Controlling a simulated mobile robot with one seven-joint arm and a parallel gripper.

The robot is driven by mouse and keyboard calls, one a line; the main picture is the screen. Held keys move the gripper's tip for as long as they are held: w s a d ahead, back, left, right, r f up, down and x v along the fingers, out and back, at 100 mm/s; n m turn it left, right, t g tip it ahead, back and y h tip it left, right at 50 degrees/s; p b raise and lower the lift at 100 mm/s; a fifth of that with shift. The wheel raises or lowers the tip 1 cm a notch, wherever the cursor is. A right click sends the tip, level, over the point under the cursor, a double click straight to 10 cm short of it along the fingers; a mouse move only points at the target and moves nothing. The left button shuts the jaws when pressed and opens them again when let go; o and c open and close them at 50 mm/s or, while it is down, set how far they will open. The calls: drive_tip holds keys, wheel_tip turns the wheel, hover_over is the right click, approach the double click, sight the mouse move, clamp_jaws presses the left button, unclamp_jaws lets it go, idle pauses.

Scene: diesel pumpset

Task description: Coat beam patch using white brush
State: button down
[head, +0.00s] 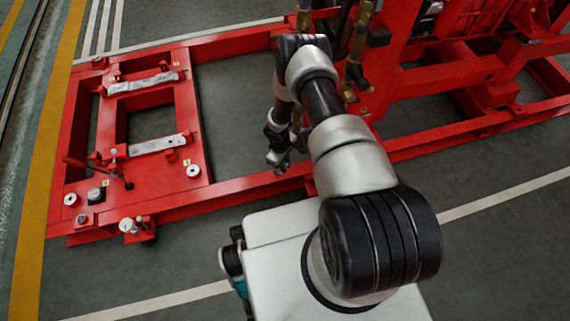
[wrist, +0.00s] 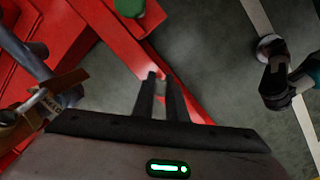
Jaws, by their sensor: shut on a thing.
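My gripper (head: 279,163) is low over the long red beam (head: 245,191) on the near side of the skid, to the left of my arm. In the wrist view my gripper (wrist: 161,80) shows as two narrow dark fingers pointing at the red beam (wrist: 187,102). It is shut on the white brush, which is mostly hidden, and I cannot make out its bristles. A pale, hazy spot (wrist: 150,69) shows on the beam just past the fingertips. I cannot tell whether the brush touches it.
Brass fittings and pipes (head: 356,65) stand behind my arm, and a brown and metal part (wrist: 30,115) is close at left in the wrist view. The red end frame (head: 150,180) at left carries two pale bars (head: 158,144). Grey floor (head: 175,262) in front is clear.

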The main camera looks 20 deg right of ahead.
drive_tip(key=shift+f, duration=0.45)
drive_tip(key=a, duration=1.2)
idle(2.9)
drive_tip(key=shift+d, duration=0.1)
